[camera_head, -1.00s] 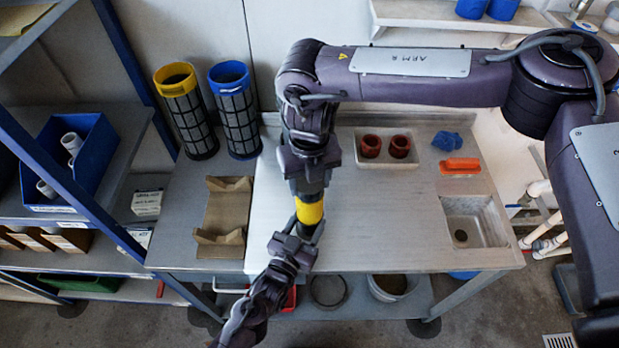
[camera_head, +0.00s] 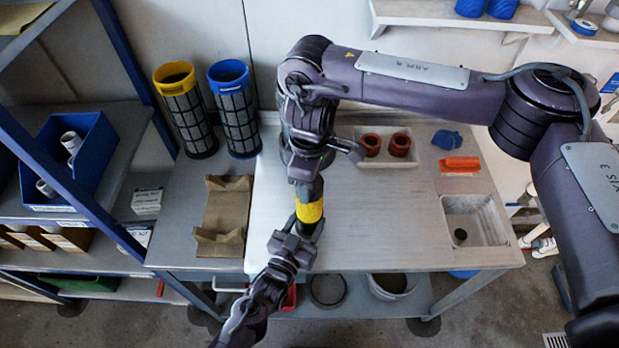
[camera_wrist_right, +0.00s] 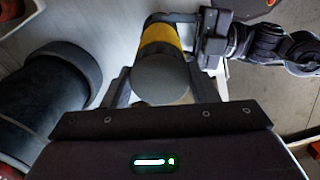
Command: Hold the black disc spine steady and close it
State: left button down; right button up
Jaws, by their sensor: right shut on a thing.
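A short cylinder with a yellow band (camera_head: 309,210) and dark ends stands between my two grippers, which I take to be the spine. My right gripper (camera_head: 306,185) comes from above and is shut on it. In the right wrist view the right gripper's fingers (camera_wrist_right: 160,92) flank its round grey end (camera_wrist_right: 162,80), with the yellow band (camera_wrist_right: 160,40) beyond. My left gripper (camera_head: 292,243) is at its lower end; it also shows in the right wrist view (camera_wrist_right: 190,35), with a finger across the far end. Whether the left fingers clamp it is unclear.
Mesh cylinders with a yellow rim (camera_head: 176,82) and a blue rim (camera_head: 230,78) stand behind left. A brown cradle (camera_head: 224,215) lies left on the bench. Red cups (camera_head: 385,145), an orange item (camera_head: 460,164) and a basin (camera_head: 474,222) are right. The bench between is clear.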

jog(key=m, duration=0.8)
jog(key=shift+m, duration=0.4)
jog(key=m, duration=0.7)
jog(key=shift+m, duration=0.4)
jog(key=o, duration=0.9)
jog(key=shift+o, duration=0.2)
jog(key=shift+r, duration=2.2)
